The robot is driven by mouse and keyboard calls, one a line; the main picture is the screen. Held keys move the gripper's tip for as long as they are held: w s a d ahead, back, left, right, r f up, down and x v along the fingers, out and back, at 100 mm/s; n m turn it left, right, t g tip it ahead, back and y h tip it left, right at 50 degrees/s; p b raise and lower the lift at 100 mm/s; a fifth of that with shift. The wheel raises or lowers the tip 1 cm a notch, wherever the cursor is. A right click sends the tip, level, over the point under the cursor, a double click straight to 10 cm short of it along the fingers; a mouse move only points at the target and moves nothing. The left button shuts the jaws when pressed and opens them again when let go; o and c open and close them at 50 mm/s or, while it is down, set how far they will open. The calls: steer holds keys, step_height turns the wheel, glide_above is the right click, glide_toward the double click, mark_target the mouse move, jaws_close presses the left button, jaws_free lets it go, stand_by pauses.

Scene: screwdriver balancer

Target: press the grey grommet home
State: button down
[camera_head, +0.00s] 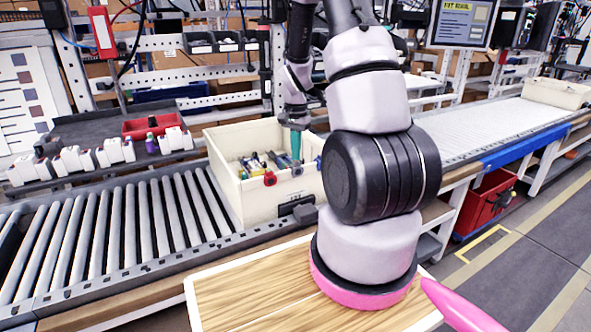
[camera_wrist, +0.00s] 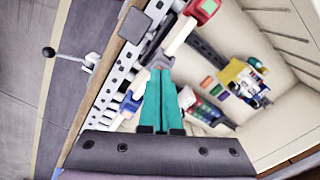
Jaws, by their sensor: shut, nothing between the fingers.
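My gripper (camera_head: 296,158) reaches down at the cream crate in the head view, its teal fingers over the crate's contents. In the wrist view my gripper (camera_wrist: 160,70) has its two teal fingers side by side, shut and empty. The fingertips are over a cluttered strip of light and dark parts along the crate's edge. I cannot pick out the grey grommet for sure in either view. A small greyish patch shows just beyond the fingertips, but I cannot tell what it is or whether they touch it.
The cream crate (camera_head: 226,178) holds several coloured tools and stands on the roller conveyor (camera_head: 120,233). A red tray (camera_head: 152,125) and white holders (camera_head: 72,160) are at the left. A wooden board (camera_head: 250,300) lies in front.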

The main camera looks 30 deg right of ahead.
steer(key=shift+f, duration=0.3)
stand_by(0.5)
steer(key=shift+r, duration=2.55)
